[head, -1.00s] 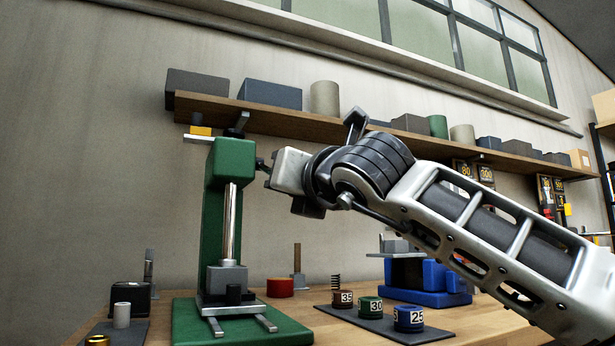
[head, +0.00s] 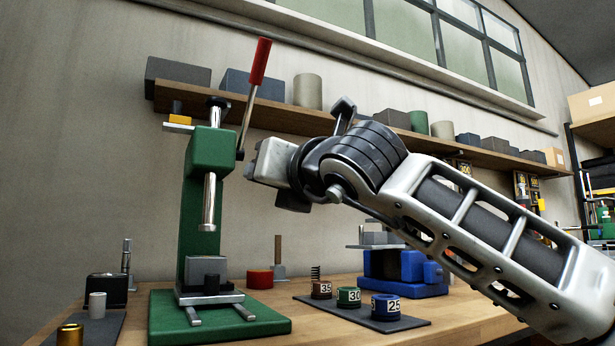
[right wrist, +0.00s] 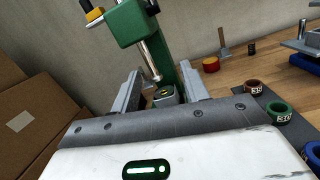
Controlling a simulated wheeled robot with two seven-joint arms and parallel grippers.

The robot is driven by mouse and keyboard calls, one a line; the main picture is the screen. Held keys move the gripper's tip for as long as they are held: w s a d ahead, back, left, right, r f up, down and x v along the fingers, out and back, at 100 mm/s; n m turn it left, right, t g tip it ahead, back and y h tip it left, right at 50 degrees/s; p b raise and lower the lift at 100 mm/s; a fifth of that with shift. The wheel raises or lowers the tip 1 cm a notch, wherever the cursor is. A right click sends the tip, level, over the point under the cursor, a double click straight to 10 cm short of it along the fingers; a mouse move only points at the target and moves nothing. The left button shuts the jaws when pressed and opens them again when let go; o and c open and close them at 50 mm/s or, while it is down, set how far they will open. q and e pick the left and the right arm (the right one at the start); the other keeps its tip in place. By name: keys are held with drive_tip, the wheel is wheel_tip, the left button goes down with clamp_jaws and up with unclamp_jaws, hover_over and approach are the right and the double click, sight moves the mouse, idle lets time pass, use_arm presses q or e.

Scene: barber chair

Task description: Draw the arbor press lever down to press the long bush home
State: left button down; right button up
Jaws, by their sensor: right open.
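The green arbor press (head: 196,200) stands on the bench at left. Its lever (head: 250,105) points up and slightly right, with a red grip (head: 259,62) at its top. The steel ram (head: 209,205) is raised, with a gap above the grey block (head: 207,268) on the press base. In the right wrist view a bronze-coloured ring (right wrist: 164,94), perhaps the bush, shows in the top of a block under the ram. My right gripper (head: 252,160) is open, just right of the press head and below the red grip, not holding the lever. My left gripper is not in view.
Numbered rings (head: 348,297) sit on a dark mat right of the press, with a blue fixture (head: 403,272) behind. A gold ring (head: 70,335) and a grey cylinder (head: 97,305) are at front left. A wall shelf (head: 300,122) runs behind the press.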

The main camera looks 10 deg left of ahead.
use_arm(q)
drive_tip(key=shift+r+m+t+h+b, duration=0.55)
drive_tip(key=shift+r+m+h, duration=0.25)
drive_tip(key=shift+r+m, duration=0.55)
use_arm(e)
drive_tip(key=v, duration=1.4)
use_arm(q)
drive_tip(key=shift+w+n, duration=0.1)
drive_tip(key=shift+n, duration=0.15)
use_arm(e)
drive_tip(key=shift+f, duration=0.2)
